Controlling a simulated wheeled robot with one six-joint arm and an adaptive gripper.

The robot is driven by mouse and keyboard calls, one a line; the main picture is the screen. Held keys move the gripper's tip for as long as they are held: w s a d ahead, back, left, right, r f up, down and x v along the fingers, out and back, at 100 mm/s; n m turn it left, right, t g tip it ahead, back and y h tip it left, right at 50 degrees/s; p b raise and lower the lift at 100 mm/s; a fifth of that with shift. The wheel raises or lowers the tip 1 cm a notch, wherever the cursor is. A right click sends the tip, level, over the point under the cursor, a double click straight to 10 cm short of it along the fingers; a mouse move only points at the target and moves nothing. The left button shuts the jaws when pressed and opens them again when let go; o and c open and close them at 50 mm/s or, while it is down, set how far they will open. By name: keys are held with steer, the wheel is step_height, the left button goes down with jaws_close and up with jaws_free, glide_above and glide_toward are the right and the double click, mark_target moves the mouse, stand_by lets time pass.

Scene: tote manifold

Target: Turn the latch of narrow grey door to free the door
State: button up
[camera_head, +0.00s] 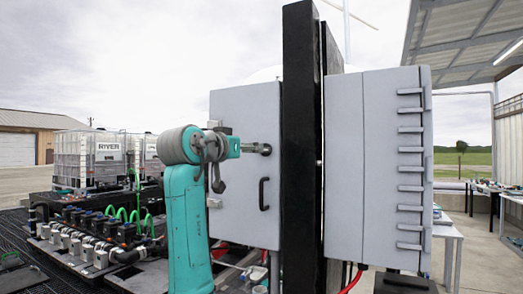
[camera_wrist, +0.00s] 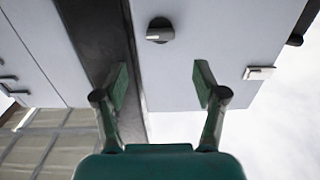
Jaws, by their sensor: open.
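The narrow grey door (camera_head: 240,105) stands left of a black post in the head view, and its pale face fills the upper middle of the wrist view (camera_wrist: 215,35). Its latch is a round dark knob with a lighter bar (camera_wrist: 160,30), the bar lying roughly level in the wrist view. In the head view the latch (camera_head: 265,149) is at the door's right side, above the black handle (camera_head: 264,193). My gripper (camera_wrist: 160,83) is open and empty, its fingers apart, pointing at the door with the knob ahead between them. In the head view my gripper (camera_head: 251,147) is close to the latch; contact cannot be told.
The black post (camera_head: 300,150) stands beside the door. A grey cabinet (camera_head: 345,160) with several fins is right of it. A small pale tab (camera_wrist: 260,72) sits on the door. White tanks (camera_head: 90,155) and pipework (camera_head: 95,235) are at left.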

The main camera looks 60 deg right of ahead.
steer(key=d, duration=0.6)
steer(key=w+d, duration=0.1)
steer(key=d, duration=0.2)
steer(key=shift+d, duration=0.35)
steer(key=shift+s, duration=0.1)
steer(key=c, duration=1.1)
